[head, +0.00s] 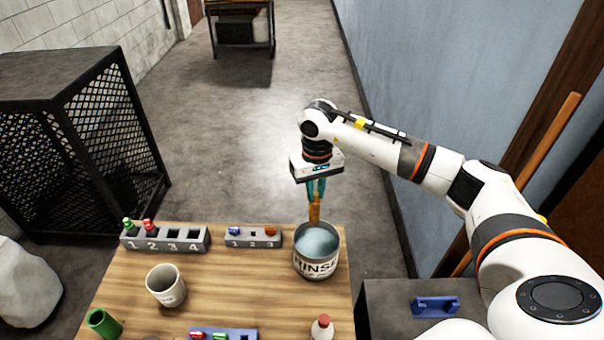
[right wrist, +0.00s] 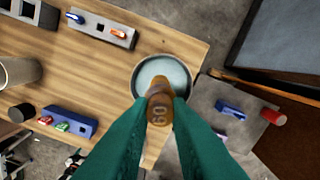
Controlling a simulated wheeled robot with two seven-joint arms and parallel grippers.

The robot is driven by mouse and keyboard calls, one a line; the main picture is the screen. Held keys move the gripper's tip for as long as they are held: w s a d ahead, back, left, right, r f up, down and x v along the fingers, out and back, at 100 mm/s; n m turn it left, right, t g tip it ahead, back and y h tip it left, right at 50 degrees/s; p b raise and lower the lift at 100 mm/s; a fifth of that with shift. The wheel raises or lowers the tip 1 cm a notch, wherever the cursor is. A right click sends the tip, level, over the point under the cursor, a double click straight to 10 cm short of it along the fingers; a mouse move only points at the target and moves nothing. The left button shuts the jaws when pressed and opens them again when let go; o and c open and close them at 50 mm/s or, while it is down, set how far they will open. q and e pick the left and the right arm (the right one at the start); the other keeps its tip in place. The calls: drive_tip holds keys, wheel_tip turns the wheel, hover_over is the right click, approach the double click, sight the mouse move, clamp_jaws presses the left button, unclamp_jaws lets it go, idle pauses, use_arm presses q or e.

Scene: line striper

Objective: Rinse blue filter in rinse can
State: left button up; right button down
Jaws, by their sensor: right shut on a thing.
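The rinse can (head: 317,265) stands at the right end of the wooden table, filled with pale blue-grey liquid; it also shows in the right wrist view (right wrist: 138,88). My right gripper (head: 316,190), with teal fingers, is shut on an orange-brown cylindrical piece (head: 315,213), marked with digits in the right wrist view (right wrist: 160,110). The piece hangs upright at the can's far side in the head view; I cannot tell whether its tip touches the liquid. The held piece does not look blue. A small blue piece (head: 234,231) sits in a grey rack (head: 256,243). My left gripper is out of view.
An orange piece (head: 270,231) sits in the same rack. A numbered rack (head: 165,241) holds green and red pieces. A white cup (head: 166,286), a green cylinder (head: 103,323), a blue rack (head: 246,335) and a red-capped bottle (head: 322,329) share the table. A blue holder (head: 436,306) lies right.

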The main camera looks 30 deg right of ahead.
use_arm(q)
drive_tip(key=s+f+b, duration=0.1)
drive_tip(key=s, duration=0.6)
use_arm(e)
drive_tip(key=s+f, duration=0.1)
drive_tip(key=s, duration=0.2)
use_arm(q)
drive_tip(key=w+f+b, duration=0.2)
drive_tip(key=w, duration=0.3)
use_arm(e)
hover_over(318, 221)
wheel_tip(318, 221, down, 4)
drive_tip(key=shift+a+f, duration=0.1)
wheel_tip(318, 221, down, 5)
drive_tip(key=b, duration=0.5)
drive_tip(key=shift+s, duration=0.1)
use_arm(q)
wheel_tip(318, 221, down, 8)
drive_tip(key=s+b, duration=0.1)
drive_tip(key=b, duration=0.2)
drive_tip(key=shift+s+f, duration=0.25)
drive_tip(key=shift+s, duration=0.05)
use_arm(e)
drive_tip(key=shift+f, duration=1.75)
